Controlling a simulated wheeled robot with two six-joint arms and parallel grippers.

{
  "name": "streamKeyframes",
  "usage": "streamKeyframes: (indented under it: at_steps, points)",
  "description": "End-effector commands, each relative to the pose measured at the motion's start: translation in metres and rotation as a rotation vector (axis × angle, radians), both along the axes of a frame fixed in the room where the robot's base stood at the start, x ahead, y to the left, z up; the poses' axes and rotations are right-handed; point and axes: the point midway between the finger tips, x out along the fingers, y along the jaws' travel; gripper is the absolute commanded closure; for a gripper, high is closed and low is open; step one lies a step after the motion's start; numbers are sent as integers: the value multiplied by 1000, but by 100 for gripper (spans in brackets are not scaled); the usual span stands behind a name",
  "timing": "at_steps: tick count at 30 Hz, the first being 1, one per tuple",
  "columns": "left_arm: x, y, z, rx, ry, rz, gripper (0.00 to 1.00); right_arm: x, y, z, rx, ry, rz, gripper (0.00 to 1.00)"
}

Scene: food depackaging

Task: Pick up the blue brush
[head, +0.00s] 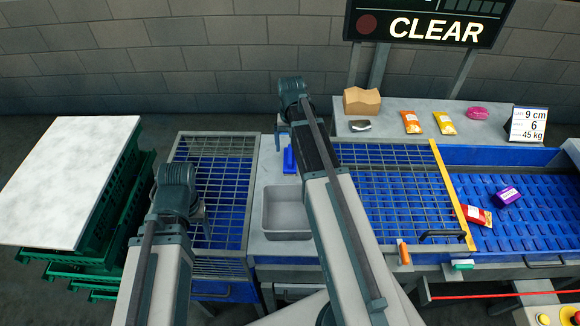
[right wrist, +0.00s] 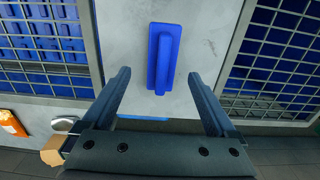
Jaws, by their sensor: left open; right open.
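The blue brush (head: 289,159) lies on the grey worktop strip between the two mesh grids, partly hidden by my right arm in the head view. In the right wrist view the brush (right wrist: 162,58) shows its blue handle on top and lies between and beyond the two fingertips. My right gripper (right wrist: 160,80) is open and empty above the worktop, with the brush apart from both fingers. My left gripper (head: 196,215) is over the left mesh grid, away from the brush; its fingers are mostly hidden in the head view.
A grey bin (head: 287,213) is set in the worktop in front of the brush. A right mesh grid (head: 390,190) and a blue conveyor (head: 530,220) with packets lie to the right. Green crates (head: 112,215) stand at the left. A back shelf (head: 380,150) holds a carton and packets.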

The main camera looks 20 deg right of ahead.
Motion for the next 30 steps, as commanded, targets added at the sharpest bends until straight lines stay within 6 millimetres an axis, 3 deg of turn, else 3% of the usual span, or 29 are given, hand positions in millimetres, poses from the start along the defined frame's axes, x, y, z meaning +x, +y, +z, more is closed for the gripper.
streamKeyframes:
  at_steps: [8,21,30]
  points:
    - [0,0,-6,0,0,0,30,0,1,-6,0,0,0,7]
    - [0,0,-54,0,0,2,30,0,4,-54,0,0,0,7]
    - [0,0,-53,0,0,2,30,0,4,-53,0,0,0,9]
